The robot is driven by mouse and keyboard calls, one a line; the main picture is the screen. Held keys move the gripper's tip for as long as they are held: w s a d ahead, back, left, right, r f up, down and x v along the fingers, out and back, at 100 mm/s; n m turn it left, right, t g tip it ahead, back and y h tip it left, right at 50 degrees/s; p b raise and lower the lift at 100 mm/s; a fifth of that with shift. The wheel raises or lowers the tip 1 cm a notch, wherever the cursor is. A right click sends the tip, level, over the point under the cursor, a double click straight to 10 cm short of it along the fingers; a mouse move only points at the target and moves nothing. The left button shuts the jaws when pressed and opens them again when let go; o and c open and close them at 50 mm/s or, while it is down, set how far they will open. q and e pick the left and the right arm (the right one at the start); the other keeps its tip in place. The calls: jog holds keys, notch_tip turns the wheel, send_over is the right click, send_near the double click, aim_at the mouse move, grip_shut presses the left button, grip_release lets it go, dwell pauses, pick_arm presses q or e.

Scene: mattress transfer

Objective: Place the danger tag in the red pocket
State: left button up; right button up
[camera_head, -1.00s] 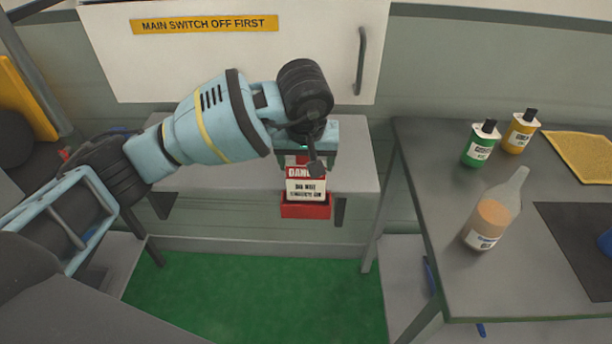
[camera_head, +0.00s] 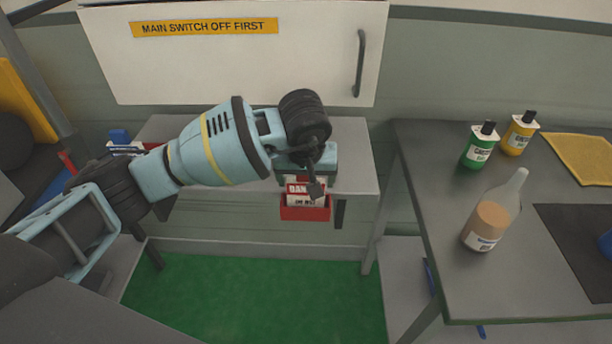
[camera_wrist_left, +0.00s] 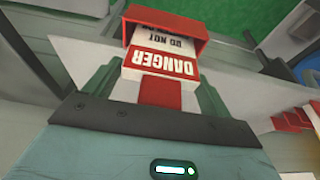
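The danger tag (camera_head: 299,189), red and white with DANGER lettering, stands upright with its lower part hidden inside the red pocket (camera_head: 306,213) on the front of the grey bench. My left gripper (camera_head: 303,171) is just above the pocket, shut on the tag's upper part. In the left wrist view the tag (camera_wrist_left: 160,65) runs from between the fingers (camera_wrist_left: 157,97) into the red pocket's opening (camera_wrist_left: 188,22), and its DANGER band is still outside. My right gripper is in neither view.
A grey bench top (camera_head: 350,165) lies under my left arm, below a white cabinet (camera_head: 230,65) with a handle. At right, a dark table (camera_head: 430,200) holds a green bottle (camera_head: 480,147), a yellow bottle (camera_head: 520,133) and a clear bottle (camera_head: 492,213). Green floor (camera_head: 260,295) is open in front.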

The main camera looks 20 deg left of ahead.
pick_arm(q)
jog(key=shift+o, duration=1.1)
jog(key=shift+r, duration=0.55)
jog(key=v, duration=1.1)
jog(key=shift+s, duration=0.2)
jog(key=shift+r, duration=0.15)
